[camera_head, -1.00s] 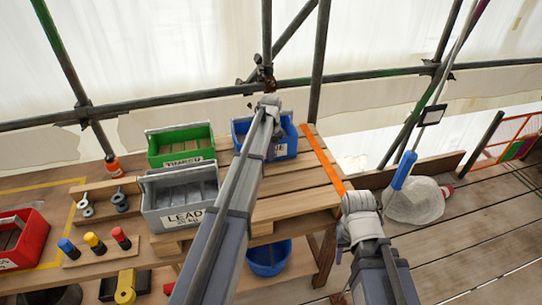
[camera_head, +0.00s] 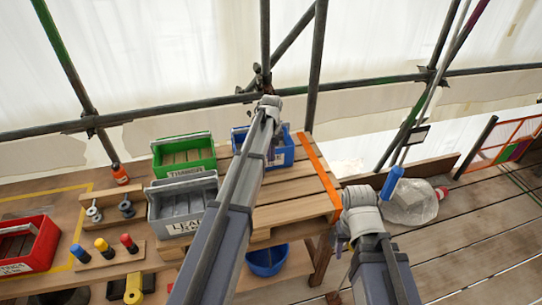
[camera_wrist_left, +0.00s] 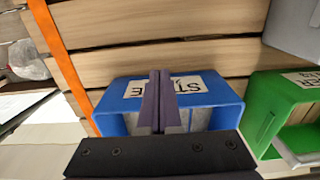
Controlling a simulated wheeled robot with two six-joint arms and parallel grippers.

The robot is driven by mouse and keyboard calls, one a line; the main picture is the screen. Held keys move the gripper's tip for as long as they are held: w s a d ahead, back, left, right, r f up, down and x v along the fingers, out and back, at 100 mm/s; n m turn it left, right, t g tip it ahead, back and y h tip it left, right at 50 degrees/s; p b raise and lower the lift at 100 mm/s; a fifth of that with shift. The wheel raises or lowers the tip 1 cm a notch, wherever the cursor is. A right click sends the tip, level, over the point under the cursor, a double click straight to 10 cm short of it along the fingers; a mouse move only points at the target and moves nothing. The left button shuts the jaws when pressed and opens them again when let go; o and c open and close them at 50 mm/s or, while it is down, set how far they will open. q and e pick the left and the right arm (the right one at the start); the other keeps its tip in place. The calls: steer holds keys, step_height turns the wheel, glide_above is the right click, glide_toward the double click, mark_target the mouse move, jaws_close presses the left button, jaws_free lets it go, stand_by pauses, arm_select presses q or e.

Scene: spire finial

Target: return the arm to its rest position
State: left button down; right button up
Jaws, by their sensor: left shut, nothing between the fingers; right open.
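My left arm reaches forward over the bench in the head view, its wrist above the blue bin (camera_head: 284,157). In the left wrist view, my left gripper (camera_wrist_left: 160,80) is shut, its fingers together with nothing between them, in front of the blue bin (camera_wrist_left: 222,103) and its white label. Whether the fingers touch the bin cannot be told. My right gripper (camera_head: 343,243) is open beside the bench's right end, low in the head view; its fingers are mostly hidden.
A green bin (camera_head: 183,154) and a grey bin (camera_head: 170,208) stand left of my left arm. A red bin (camera_head: 28,245) and coloured pegs (camera_head: 102,246) are further left. A blue bucket (camera_head: 266,262) is below. A blue handle (camera_head: 391,183) shows near my right wrist.

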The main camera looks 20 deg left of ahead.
arm_select(q)
steer(key=shift+r+p, duration=0.4)
steer(key=shift+r, duration=0.45)
arm_select(e)
steer(key=shift+r, duration=0.85)
arm_select(q)
steer(key=s+d+f+m+b, duration=0.1)
steer(key=s+d+m, duration=0.4)
steer(key=s+d, duration=0.5)
steer(key=s+d+f+m+y+b, duration=0.1)
steer(key=s+d+m, duration=0.4)
steer(key=s+d, duration=0.5)
steer(key=s+f+b, duration=0.1)
steer(key=s, duration=0.8)
steer(key=shift+s+d+f+m, duration=0.2)
steer(key=shift+d+m, duration=0.1)
steer(key=shift+d, duration=0.1)
arm_select(e)
step_height(320, 180, down, 4)
steer(key=shift+r, duration=0.2)
